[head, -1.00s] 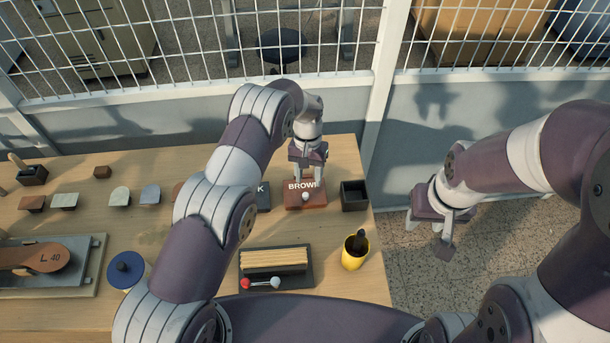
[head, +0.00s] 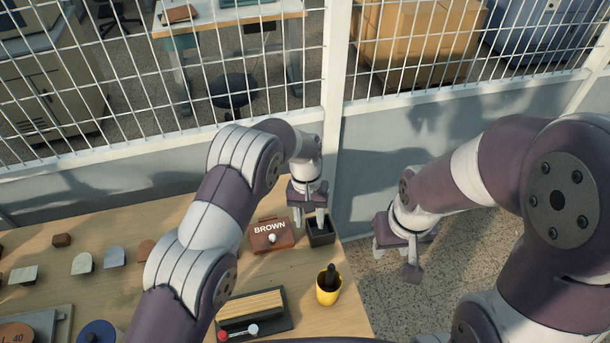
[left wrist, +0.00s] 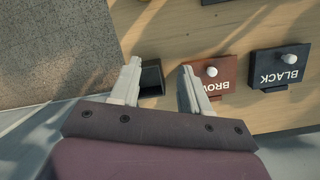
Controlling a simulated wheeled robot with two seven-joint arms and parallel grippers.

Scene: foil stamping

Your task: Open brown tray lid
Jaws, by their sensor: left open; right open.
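The brown tray (head: 270,241) has a lid marked BROWN with a white knob (head: 272,238). The lid looks shut. It also shows in the left wrist view (left wrist: 210,86), to the right of the fingers, its label partly hidden by one finger. My left gripper (head: 309,218) is open and empty, to the right of the brown tray and above a small black open box (head: 322,237). The box shows between the fingers (left wrist: 160,68) in the left wrist view. My right gripper (head: 397,262) is open and empty, off the table's right side above the floor.
A black tray (left wrist: 280,68) with a white knob sits beside the brown one. A yellow cup (head: 328,291) and a black holder with wooden strips (head: 252,306) stand nearer. A low wall with white mesh (head: 240,140) rises behind the table.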

